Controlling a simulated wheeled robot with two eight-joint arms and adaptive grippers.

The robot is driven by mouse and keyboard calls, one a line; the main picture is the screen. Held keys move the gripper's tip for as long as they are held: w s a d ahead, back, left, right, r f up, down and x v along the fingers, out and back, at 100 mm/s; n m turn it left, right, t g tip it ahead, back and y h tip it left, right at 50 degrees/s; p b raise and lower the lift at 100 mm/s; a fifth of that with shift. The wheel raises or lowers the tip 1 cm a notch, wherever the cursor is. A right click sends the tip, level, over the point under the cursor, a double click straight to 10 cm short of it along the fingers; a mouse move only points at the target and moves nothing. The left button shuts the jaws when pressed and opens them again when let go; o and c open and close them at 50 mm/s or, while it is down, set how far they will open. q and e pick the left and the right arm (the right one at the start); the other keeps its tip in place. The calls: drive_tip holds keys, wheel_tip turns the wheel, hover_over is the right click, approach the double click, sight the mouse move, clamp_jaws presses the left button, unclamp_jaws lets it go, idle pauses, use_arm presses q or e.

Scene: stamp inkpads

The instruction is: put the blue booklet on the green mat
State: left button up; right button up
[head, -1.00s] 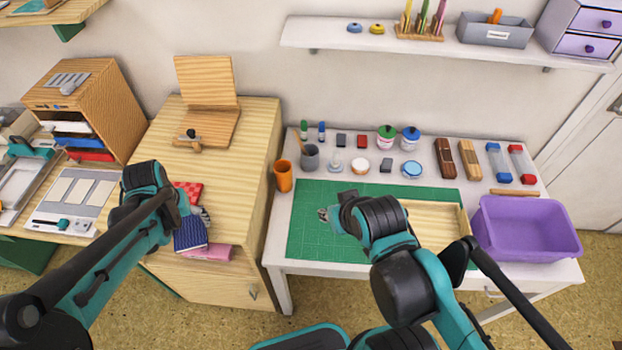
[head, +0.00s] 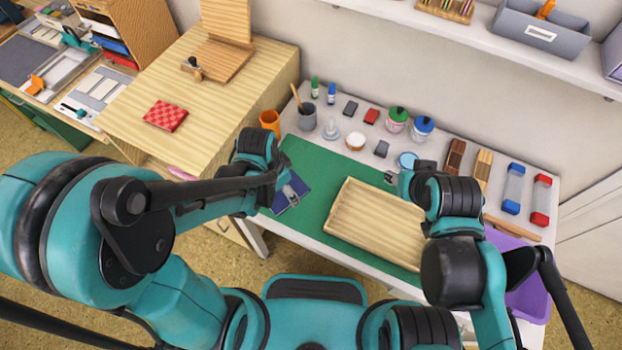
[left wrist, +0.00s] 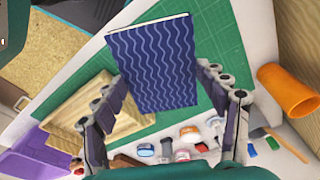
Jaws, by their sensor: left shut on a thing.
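The blue booklet (head: 292,194), dark blue with pale wavy lines in the left wrist view (left wrist: 155,60), is in my left gripper (head: 283,184). The fingers of my left gripper (left wrist: 162,78) close on its two side edges. The booklet is over the left end of the green mat (head: 318,172), which spreads behind it in the left wrist view (left wrist: 217,40). I cannot tell whether it touches the mat. My right gripper (head: 391,178) is over the mat's right part, behind the wooden tray; its fingers are too small to judge.
The wooden tray (head: 345,236) covers much of the mat's middle and right. An orange cup (head: 270,121) and a grey cup (head: 307,117) stand behind the mat's left end. A red checked booklet (head: 166,116) lies on the wooden cabinet. A purple bin (head: 528,292) is at the right.

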use_arm(q)
drive_tip(key=w+f+b, duration=0.1)
drive_tip(key=w+f, duration=0.1)
drive_tip(key=w, duration=0.1)
drive_tip(key=w+f+b, duration=0.1)
drive_tip(key=w+f, duration=0.1)
drive_tip(key=w, duration=0.2)
drive_tip(key=w+f+b, duration=0.1)
drive_tip(key=w+f, duration=0.1)
drive_tip(key=w, duration=0.2)
drive_tip(key=shift+d+f+b, duration=0.2)
drive_tip(key=shift+f+b, duration=0.15)
wheel_tip(320, 180, down, 4)
drive_tip(key=shift+w+f+b, duration=0.1)
drive_tip(key=shift+b, duration=0.9)
drive_tip(key=shift+f, duration=0.1)
drive_tip(key=o, duration=1.2)
